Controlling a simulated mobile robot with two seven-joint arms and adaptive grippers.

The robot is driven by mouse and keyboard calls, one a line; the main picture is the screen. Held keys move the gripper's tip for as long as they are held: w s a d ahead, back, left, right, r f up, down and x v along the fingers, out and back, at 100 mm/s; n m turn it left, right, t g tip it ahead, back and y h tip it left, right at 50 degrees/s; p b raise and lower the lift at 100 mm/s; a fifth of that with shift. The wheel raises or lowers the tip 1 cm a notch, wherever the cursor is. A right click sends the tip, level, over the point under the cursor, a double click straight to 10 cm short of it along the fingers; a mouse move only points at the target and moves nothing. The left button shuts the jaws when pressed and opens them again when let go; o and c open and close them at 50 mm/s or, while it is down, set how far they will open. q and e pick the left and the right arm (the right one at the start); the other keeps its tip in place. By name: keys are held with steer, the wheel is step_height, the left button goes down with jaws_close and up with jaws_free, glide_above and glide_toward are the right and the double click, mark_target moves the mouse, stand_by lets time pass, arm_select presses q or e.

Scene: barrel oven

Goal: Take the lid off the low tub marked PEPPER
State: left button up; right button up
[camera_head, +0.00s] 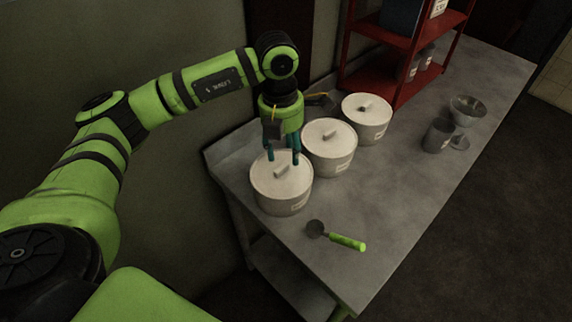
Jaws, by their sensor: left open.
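Three low white tubs stand in a row on the grey counter: a near one (282,198), a middle one (331,161) and a far one (367,130). Each has a lid on; the near lid (264,177) has a raised bar handle. Each tub has a small label on its front side, too small to read, so I cannot tell which is PEPPER. My left gripper (283,160) points down over the near tub's lid, its teal fingers apart around or just above the handle; I cannot tell whether they touch it. My right gripper is not in view.
A scoop with a green handle (347,243) lies near the counter's front edge. A metal bowl (467,110) and a metal canister (438,135) stand at the right. A red shelf (384,75) stands at the back. The counter (400,180) is clear in the middle.

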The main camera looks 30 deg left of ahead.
mark_target(280, 166)
arm_select(q)
steer(key=shift+a+r+y, duration=0.1)
steer(key=shift+a+y, duration=0.3)
steer(key=shift+a, duration=0.35)
steer(key=shift+a+f+p, duration=0.15)
steer(key=shift+f+p, duration=0.1)
steer(key=shift+p, duration=0.15)
steer(key=f+p, duration=0.3)
steer(key=f, duration=0.2)
steer(key=shift+w+f, duration=0.2)
steer(key=shift+f, duration=0.4)
steer(key=shift+d, duration=0.2)
jaws_close()
